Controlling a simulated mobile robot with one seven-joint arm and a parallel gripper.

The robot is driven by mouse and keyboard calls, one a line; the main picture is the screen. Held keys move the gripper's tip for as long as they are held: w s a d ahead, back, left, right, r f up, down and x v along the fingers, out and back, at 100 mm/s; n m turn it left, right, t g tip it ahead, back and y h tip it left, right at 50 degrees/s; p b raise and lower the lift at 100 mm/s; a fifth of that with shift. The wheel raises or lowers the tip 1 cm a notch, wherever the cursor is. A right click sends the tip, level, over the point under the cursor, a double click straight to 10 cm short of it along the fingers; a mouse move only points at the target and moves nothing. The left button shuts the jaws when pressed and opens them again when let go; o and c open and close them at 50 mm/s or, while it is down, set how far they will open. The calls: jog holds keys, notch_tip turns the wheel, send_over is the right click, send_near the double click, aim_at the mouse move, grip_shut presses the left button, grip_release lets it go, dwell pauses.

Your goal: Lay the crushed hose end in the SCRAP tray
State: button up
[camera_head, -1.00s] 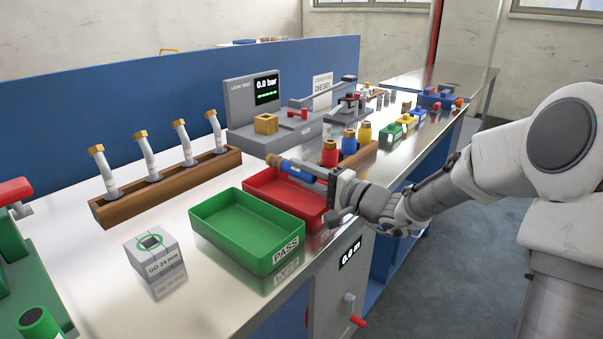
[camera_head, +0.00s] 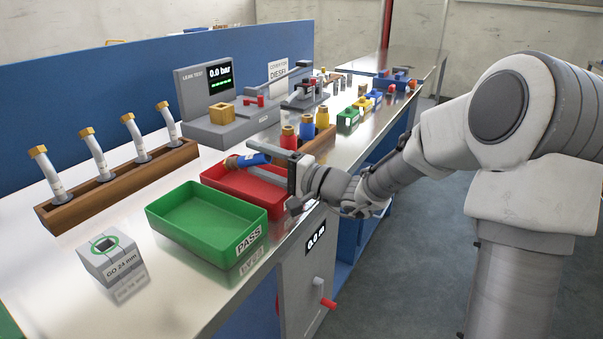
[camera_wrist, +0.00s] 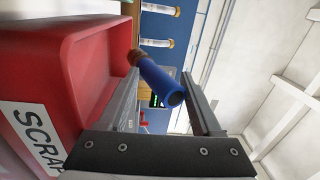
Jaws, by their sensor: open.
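The crushed hose end (camera_head: 256,159) is a short blue piece with a brass-coloured end. My gripper (camera_head: 250,160) is open at the tray, with one finger on each side of the hose. In the wrist view the hose (camera_wrist: 158,78) lies between the spread fingers (camera_wrist: 160,82), with a clear gap to the right finger. The red tray (camera_wrist: 88,58) with its SCRAP label is at the left there.
The green PASS tray (camera_head: 180,232) stands directly beside the red one. A GO 24 mm gauge block (camera_head: 112,262) is at the front left. A wooden rack (camera_head: 65,214) holds several hoses behind. Several coloured fittings (camera_head: 306,130) and the leak tester (camera_head: 195,100) stand beyond.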

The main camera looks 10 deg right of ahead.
jog(key=p+v, duration=0.2)
jog(key=v, duration=1.5)
jog(key=shift+d+p, duration=0.2)
jog(key=shift+p, duration=0.2)
jog(key=shift+s+a, duration=0.1)
